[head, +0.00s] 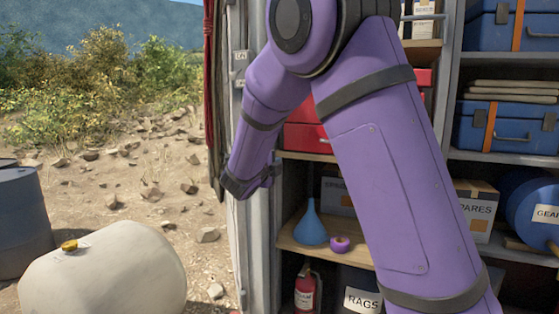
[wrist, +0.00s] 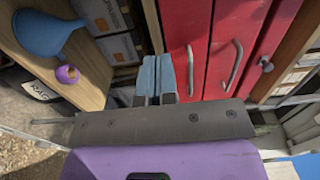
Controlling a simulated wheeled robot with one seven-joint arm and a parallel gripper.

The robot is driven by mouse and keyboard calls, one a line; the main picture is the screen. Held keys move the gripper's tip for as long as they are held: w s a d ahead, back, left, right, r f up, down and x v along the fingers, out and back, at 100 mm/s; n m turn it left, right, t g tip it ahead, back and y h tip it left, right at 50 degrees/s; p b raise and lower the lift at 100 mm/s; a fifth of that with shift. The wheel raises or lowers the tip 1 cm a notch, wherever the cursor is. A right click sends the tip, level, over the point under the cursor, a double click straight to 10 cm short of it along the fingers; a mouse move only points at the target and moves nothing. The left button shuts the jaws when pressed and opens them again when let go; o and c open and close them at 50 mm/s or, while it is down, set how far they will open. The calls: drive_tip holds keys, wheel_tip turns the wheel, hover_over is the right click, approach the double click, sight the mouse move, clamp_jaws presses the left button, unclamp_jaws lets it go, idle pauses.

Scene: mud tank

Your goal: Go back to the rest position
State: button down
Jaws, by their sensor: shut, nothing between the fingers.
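My purple arm (head: 385,160) fills the middle of the head view, bent at the elbow. Its forearm hangs down to the left beside the shelf's edge. In the wrist view my gripper (wrist: 156,78) shows its two bluish fingertips side by side, shut with nothing held. The fingertips point toward the red drawer cabinet (wrist: 215,45), apparently apart from it. In the head view the fingers cannot be made out.
A wooden shelf (head: 290,241) holds a blue funnel (head: 311,226) and a small purple ring-like item (head: 340,244). A fire extinguisher (head: 305,288) and a rags box (head: 362,300) are below. A pale tank (head: 105,275) stands left on open sandy ground.

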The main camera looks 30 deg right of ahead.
drive_tip(key=shift+v, duration=0.8)
drive_tip(key=s+d+m+g+y, duration=0.3)
drive_tip(key=s+m+g, duration=0.1)
drive_tip(key=s+m, duration=0.75)
drive_tip(key=s+d+m+g+y, duration=0.3)
drive_tip(key=s+m+g, duration=0.1)
drive_tip(key=s+m, duration=0.7)
drive_tip(key=s+a+m+t+y, duration=0.2)
drive_tip(key=s+a+m+y, duration=0.6)
drive_tip(key=m, duration=1.3)
drive_tip(key=s+a, duration=0.3)
drive_tip(key=s, duration=0.4)
drive_tip(key=shift+s+a+r, duration=0.25)
drive_tip(key=shift+s+r, duration=0.05)
drive_tip(key=shift+s, duration=0.1)
